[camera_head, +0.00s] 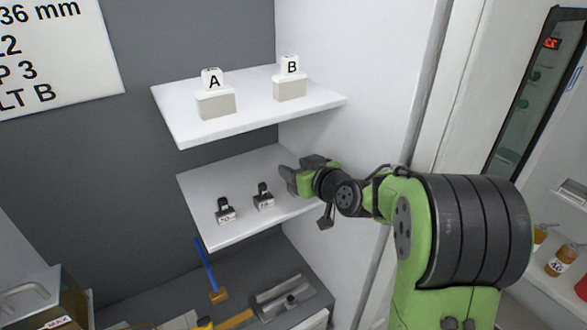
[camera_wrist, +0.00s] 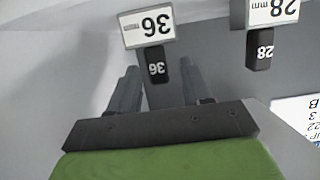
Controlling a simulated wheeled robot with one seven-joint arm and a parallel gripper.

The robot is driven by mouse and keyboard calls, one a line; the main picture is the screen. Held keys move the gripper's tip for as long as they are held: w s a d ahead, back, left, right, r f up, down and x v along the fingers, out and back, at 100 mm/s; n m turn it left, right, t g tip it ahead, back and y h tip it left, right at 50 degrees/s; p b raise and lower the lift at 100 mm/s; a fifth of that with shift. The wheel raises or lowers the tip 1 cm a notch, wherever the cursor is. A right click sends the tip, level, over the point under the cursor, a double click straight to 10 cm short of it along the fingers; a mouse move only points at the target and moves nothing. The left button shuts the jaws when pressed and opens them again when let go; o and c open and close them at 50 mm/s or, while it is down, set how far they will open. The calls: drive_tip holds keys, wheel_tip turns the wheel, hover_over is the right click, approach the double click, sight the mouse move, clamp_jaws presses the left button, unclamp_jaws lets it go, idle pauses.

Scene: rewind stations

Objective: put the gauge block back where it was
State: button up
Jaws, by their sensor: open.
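A black gauge block marked 36 (camera_wrist: 157,68) shows upside down in the wrist view, in front of a white 36 mm label (camera_wrist: 147,25). My gripper (camera_wrist: 160,85) is open, with one finger on each side of the block's near end; I cannot tell whether either touches it. In the head view my gripper (camera_head: 296,172) is at the right end of the lower shelf (camera_head: 235,236) and hides the 36 block.
Two small black blocks (camera_head: 264,196) (camera_head: 224,211) stand left of my gripper on the lower shelf. The upper shelf (camera_head: 240,121) above holds blocks A (camera_head: 215,100) and B (camera_head: 290,85). A side wall (camera_head: 355,110) is close on the right. A partly cropped sign (camera_head: 50,50) reads 36 mm.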

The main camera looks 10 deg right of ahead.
drive_tip(key=b+v, duration=0.2)
drive_tip(key=v, duration=0.9)
drive_tip(key=s+a+f+g+h, duration=0.1)
drive_tip(key=s+a+f+g, duration=0.2)
drive_tip(key=s, duration=0.3)
drive_tip(key=s+a+f+g+h, duration=0.1)
drive_tip(key=s+a+f+g, duration=0.15)
drive_tip(key=s, duration=0.35)
drive_tip(key=s+d+f+m+g+h+b, duration=0.1)
drive_tip(key=s+f, duration=0.2)
drive_tip(key=s, duration=0.3)
drive_tip(key=s+d+f+m+g+h+b, duration=0.1)
drive_tip(key=s+f+m+b, duration=0.1)
drive_tip(key=s, duration=0.4)
drive_tip(key=shift+d+f+m+g+h, duration=0.2)
drive_tip(key=shift+f+m+g+h, duration=0.15)
drive_tip(key=shift+f, duration=0.45)
drive_tip(key=shift+s, duration=0.15)
